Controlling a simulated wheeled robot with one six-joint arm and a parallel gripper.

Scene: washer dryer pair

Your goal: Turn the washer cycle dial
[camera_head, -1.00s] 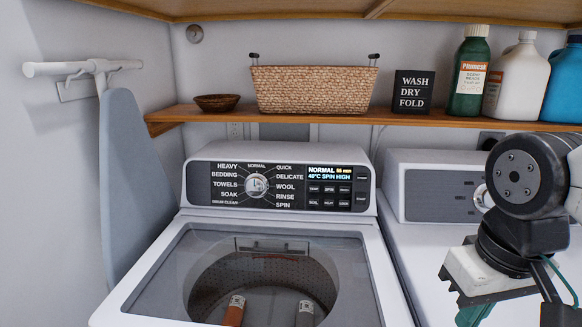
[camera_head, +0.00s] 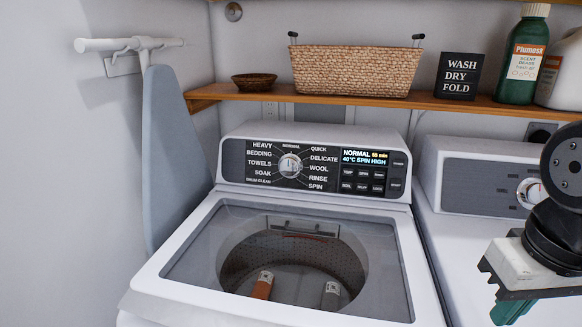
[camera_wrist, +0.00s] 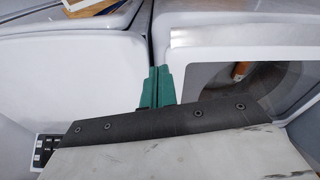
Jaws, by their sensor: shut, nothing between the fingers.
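The washer cycle dial (camera_head: 290,165) is a round silver knob on the washer's dark control panel (camera_head: 230,160), ringed by cycle names such as Heavy, Normal and Rinse. The display beside it reads Normal, 40°C, Spin High. The washer (camera_head: 170,285) stands in the middle of the head view. My gripper (camera_head: 512,310) is at the lower right of the head view, in front of the dryer and well apart from the dial. In the wrist view its green fingers (camera_wrist: 157,87) are together with nothing between them. The dial is not visible in the wrist view.
The dryer (camera_head: 470,255) stands to the right, with its own dial (camera_head: 530,192). A wooden shelf (camera_head: 400,103) above holds a wicker basket (camera_head: 355,72), a sign (camera_head: 459,76) and bottles (camera_head: 522,60). A folded ironing board (camera_head: 172,150) hangs at left. Space before the washer panel is clear.

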